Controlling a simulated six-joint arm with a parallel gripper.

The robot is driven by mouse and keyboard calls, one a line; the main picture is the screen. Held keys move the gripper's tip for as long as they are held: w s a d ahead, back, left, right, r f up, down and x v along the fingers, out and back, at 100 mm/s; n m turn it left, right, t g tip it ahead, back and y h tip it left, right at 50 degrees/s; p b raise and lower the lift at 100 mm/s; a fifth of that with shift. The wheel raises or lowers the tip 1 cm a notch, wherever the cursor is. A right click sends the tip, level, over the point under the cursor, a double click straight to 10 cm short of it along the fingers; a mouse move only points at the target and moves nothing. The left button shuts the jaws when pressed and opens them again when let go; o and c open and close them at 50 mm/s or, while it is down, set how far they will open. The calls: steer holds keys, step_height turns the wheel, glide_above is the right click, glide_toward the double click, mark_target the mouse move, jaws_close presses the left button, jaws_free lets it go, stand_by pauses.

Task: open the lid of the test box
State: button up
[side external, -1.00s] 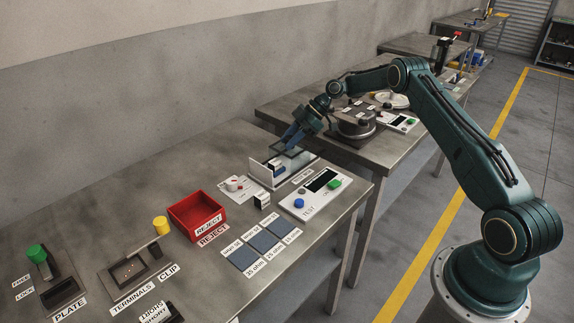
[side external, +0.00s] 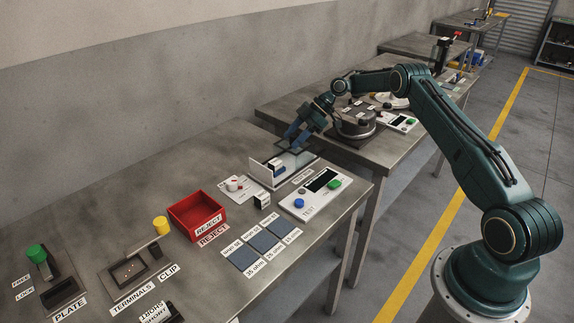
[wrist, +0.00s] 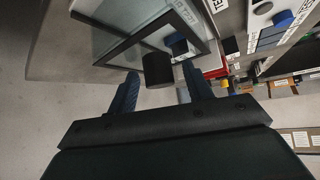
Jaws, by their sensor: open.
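The test box (side external: 266,174) is a pale open-fronted case behind the TEST panel in the side external view. Its lid (wrist: 128,46) shows in the wrist view as a clear pane in a dark frame. I cannot tell exactly how far the lid is raised. A dark block-like handle (wrist: 158,69) sits at the lid's edge, between and just beyond my blue fingertips. My gripper (side external: 292,141) is over the back of the box, tilted down, with its fingers apart; it also shows in the wrist view (wrist: 161,85). Finger contact with the handle is not clear.
The TEST panel (side external: 313,195) with blue and green buttons lies in front of the box. A white dial plate (side external: 235,187) and the red REJECT bin (side external: 196,217) are to the left. The left bench back is clear.

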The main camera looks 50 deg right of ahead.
steer(key=shift+d, duration=0.1)
steer(key=v, duration=0.7)
steer(key=shift+r, duration=0.15)
steer(key=shift+r, duration=0.1)
stand_by(0.4)
